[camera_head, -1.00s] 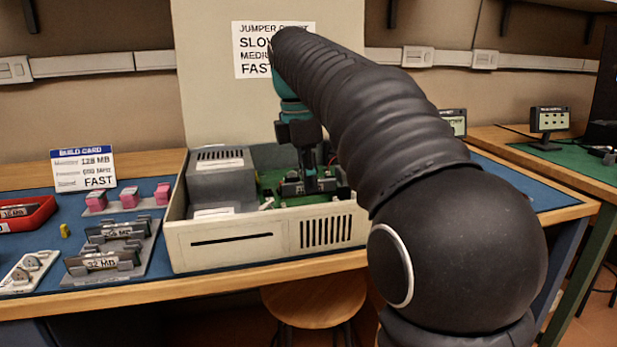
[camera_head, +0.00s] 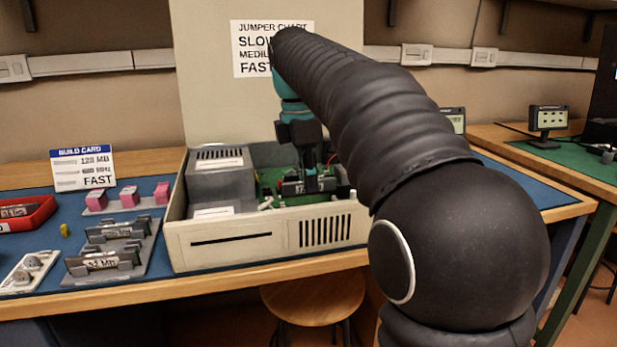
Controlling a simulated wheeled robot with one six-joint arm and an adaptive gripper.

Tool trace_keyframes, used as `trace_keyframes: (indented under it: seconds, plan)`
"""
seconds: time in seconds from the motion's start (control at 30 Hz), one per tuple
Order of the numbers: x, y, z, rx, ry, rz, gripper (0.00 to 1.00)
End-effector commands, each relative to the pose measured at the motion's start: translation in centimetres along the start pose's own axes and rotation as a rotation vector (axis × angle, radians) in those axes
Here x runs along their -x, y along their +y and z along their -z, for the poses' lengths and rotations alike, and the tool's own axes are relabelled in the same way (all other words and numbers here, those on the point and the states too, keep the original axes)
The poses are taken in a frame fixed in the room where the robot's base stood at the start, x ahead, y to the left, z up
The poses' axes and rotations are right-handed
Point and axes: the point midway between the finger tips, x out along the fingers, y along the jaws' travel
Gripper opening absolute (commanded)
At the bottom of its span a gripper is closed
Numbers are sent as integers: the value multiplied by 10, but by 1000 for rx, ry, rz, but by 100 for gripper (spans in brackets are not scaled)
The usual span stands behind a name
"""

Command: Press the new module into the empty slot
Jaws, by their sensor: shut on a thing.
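My gripper (camera_head: 309,180) points down inside the open beige computer case (camera_head: 225,247), above the green circuit board (camera_head: 272,178). It is shut on a dark module (camera_head: 296,187), whose light label shows partly at the fingers. The module is low, near board level. I cannot tell whether its lower edge is in the slot, as the case's front wall and the gripper hide it. White latch-like pieces show near the module's left end. The slot itself is not clearly seen.
A module rack (camera_head: 108,262) holds labelled modules left of the case. Pink blocks (camera_head: 129,197), a red tray (camera_head: 25,213) and a build card (camera_head: 83,168) are further left. A grey box (camera_head: 220,175) fills the case's left side. A stool (camera_head: 313,298) stands below the table's front edge.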

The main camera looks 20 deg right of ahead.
Motion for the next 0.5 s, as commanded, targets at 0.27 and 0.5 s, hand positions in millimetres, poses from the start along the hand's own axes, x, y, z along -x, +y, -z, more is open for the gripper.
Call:
trace_keyframes:
  seconds: [0.27,0.5]
  plan:
    - [0,0,0,0,0,0,0]
    - [-3,0,0,0,0,0,0]
